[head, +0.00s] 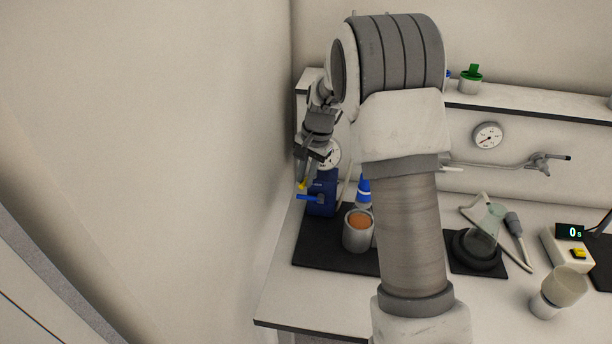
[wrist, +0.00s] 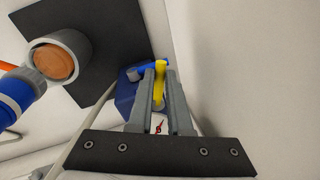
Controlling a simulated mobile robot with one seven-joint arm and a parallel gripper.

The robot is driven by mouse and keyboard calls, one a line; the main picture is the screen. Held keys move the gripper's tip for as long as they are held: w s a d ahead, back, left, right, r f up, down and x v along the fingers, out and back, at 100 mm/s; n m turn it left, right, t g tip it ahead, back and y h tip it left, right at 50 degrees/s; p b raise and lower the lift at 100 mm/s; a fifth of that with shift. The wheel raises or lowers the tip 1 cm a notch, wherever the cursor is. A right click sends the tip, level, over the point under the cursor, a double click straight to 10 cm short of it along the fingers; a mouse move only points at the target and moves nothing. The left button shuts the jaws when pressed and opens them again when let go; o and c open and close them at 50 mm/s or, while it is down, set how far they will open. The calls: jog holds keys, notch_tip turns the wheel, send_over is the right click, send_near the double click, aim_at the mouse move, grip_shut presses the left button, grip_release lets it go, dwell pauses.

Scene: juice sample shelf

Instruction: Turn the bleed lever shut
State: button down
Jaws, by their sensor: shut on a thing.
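A yellow lever (wrist: 159,84), likely the bleed lever, stands on a dark blue block (head: 322,192) at the left end of the bench. My gripper (head: 303,174) reaches down to it from above, beside the wall. In the wrist view my gripper (wrist: 161,78) is shut on the yellow lever, which runs lengthwise between the two grey fingers. In the head view only the lever's yellow tip (head: 301,185) shows below the fingers. A bright blue part (head: 309,197) sticks out left from the block. The lever's pivot is hidden.
A grey cup of orange liquid (head: 359,223) and a blue-capped bottle (head: 364,190) stand right of the block. A white dial gauge (head: 331,154) is just behind my gripper. The left wall (head: 200,150) is close. A glass flask (head: 484,228) stands farther right.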

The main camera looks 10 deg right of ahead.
jog(key=shift+w+a+m, duration=0.1)
jog(key=shift+m, duration=0.2)
jog(key=m, duration=0.1)
jog(key=w+a+m+p, duration=0.1)
jog(key=m, duration=0.3)
jog(key=shift+w+a+r+t+h+p, duration=0.2)
jog(key=shift+w+t+h+p, duration=0.1)
jog(key=shift+h+p, duration=0.1)
jog(key=shift+w+a+f+m+h+p, duration=0.15)
jog(key=shift+w+m+p, duration=0.3)
jog(key=shift+m, duration=0.5)
jog(key=shift+w+a+r+m+h+p, duration=0.1)
jog(key=shift+w+m+h+p, duration=0.25)
jog(key=shift+m, duration=0.6)
jog(key=c, duration=0.8)
grip_release()
jog(key=shift+d+f, duration=0.1)
jog(key=shift+c, duration=0.2)
jog(key=s+r, duration=0.1)
jog(key=r, duration=0.7)
jog(key=s+r+b, duration=0.1)
jog(key=s+r, duration=0.1)
jog(key=r, duration=0.7)
jog(key=shift+s, duration=0.25)
